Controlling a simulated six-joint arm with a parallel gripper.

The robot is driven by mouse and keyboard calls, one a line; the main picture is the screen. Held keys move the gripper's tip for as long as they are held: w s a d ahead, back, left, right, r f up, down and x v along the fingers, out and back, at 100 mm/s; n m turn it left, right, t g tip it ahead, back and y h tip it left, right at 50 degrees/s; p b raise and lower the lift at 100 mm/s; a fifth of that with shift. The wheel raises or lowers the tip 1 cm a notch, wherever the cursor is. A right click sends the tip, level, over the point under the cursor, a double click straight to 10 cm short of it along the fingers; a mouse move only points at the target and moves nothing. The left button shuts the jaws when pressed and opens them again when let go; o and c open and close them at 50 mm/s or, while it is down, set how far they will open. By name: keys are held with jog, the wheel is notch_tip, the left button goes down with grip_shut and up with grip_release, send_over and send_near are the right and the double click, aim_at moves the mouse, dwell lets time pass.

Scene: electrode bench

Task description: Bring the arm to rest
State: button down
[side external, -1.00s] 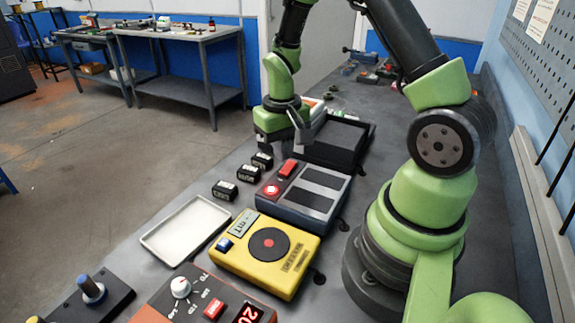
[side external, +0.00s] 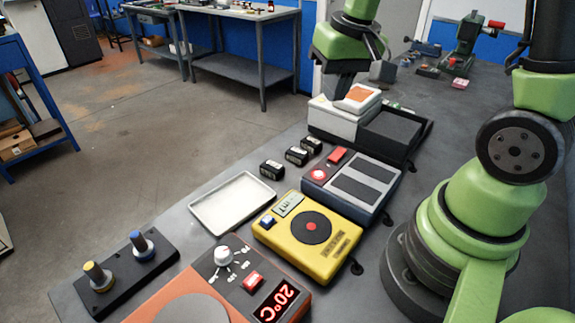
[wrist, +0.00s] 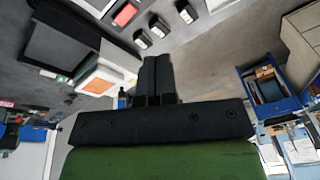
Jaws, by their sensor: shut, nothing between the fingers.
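My gripper (wrist: 158,70) is shut and empty in the wrist view, its two dark fingers side by side. In the side view, the green end of my arm is at the top centre, above and behind a white device with an orange top (side external: 357,97). The fingertips cannot be made out clearly there. The wrist view also shows the orange-topped device, left of the fingers (wrist: 98,84). Nothing hangs from the fingers.
On the bench are a black open tray (side external: 422,137), a grey device with a red button (side external: 350,187), a yellow device with a dial (side external: 300,240), an orange hotplate reading 20°C (side external: 230,290), a pale tray (side external: 232,203), small black blocks (side external: 296,155) and a rack with two knobs (side external: 125,275).

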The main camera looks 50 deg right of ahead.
jog(key=s+a+r+n+t+y, duration=0.1)
jog(key=s+a+r+t+y, duration=0.1)
jog(key=s+a+r+t, duration=0.2)
jog(key=s+a+r, duration=0.3)
jog(key=s+r, duration=0.3)
jog(key=shift+s+a+n+t, duration=0.3)
jog(key=shift+s+a+t, duration=0.1)
dwell(1.3)
